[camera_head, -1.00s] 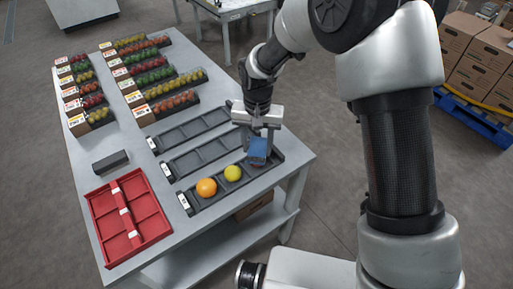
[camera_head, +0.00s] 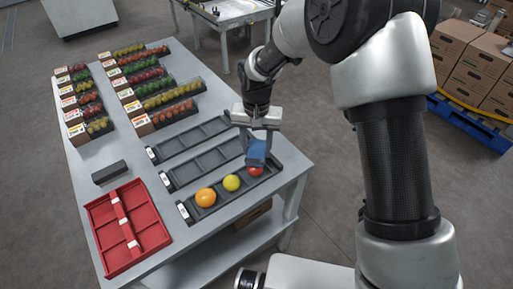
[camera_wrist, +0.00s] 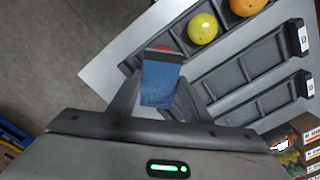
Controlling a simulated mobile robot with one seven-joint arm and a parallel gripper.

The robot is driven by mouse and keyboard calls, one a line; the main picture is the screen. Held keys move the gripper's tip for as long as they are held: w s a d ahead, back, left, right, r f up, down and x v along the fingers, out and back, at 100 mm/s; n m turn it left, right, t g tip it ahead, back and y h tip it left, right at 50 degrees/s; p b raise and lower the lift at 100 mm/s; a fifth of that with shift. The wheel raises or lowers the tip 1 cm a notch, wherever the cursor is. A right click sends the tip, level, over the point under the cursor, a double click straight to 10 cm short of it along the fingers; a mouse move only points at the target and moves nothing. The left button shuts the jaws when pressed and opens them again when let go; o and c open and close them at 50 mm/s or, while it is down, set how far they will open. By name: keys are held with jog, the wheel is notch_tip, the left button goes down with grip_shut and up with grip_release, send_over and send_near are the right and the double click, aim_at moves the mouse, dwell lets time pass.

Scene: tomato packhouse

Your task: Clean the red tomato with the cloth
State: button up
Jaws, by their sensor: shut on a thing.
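My gripper (camera_head: 257,130) is shut on a blue cloth (camera_head: 256,150), which also shows between the fingers in the wrist view (camera_wrist: 160,82). The red tomato (camera_head: 255,171) sits in the right end of the front dark tray (camera_head: 213,207), partly hidden by the cloth. In the wrist view only a small part of the red tomato (camera_wrist: 164,48) shows beyond the cloth. The cloth is right above or against the tomato; I cannot tell whether they touch.
A yellow tomato (camera_head: 231,183) and an orange one (camera_head: 205,197) lie in the same tray. Two empty dark trays (camera_head: 200,165) lie behind. A red divided crate (camera_head: 108,264) and a dark block (camera_head: 110,172) are at left. Several packed punnets (camera_head: 172,112) stand at the back.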

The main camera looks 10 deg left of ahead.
aim_at(255, 156)
jog(key=shift+r+p, duration=1.15)
jog(key=shift+r, duration=1.05)
jog(key=shift+s+f+b, duration=0.25)
jog(key=shift+s+b, duration=0.3)
jog(key=shift+b, duration=0.1)
jog(key=shift+s+f+b, duration=0.2)
jog(key=shift+s+b, duration=0.35)
jog(key=shift+b, duration=0.05)
jog(key=shift+s+r, duration=0.15)
jog(key=shift+s, duration=0.05)
jog(key=shift+f+b, duration=1.6)
jog(key=shift+f, duration=0.9)
jog(key=shift+f+b, duration=0.3)
jog(key=shift+f, duration=0.15)
jog(key=shift+w, duration=0.15)
jog(key=shift+w, duration=0.9)
